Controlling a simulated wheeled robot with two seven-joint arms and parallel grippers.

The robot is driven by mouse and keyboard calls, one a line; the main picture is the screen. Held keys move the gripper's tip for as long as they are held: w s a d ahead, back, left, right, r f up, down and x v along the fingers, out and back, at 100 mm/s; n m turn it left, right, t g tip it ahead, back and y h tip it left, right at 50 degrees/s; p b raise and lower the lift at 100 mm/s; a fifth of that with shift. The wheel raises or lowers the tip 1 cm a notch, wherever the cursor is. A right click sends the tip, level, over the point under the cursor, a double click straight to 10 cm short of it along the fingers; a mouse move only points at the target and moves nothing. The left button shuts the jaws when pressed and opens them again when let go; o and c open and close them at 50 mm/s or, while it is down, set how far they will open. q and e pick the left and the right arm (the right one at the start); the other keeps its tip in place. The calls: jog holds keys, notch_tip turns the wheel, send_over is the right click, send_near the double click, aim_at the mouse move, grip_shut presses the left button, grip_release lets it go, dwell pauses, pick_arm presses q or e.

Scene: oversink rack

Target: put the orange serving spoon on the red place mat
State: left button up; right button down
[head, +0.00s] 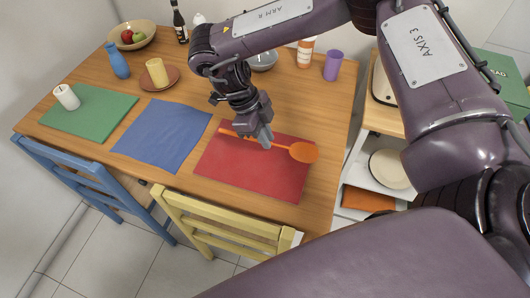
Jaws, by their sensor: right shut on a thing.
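The orange serving spoon (304,152) is at the red place mat (258,177), with its bowl at the mat's right side and its handle running left. My right gripper (265,141) is over the far part of the mat and shut on the spoon's handle. The spoon lies over the mat in this view; I cannot tell whether it touches the mat. The fingertips hide a part of the handle. My left gripper is not in view.
A blue mat (163,135) and a green mat (88,111) lie to the left. A yellow cup (158,72) on a brown plate, a blue bottle (117,61) and a purple cup (333,66) stand farther back. Chairs (225,225) line the front edge.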

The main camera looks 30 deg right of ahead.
aim_at(270, 160)
notch_tip(270, 160, down, 7)
jog(key=shift+r+b, duration=0.1)
jog(key=shift+b, duration=0.35)
jog(key=c, duration=1.4)
grip_release()
jog(key=shift+c, duration=0.2)
jog(key=p+v, duration=0.1)
jog(key=v, duration=1.1)
jog(key=shift+s, duration=0.1)
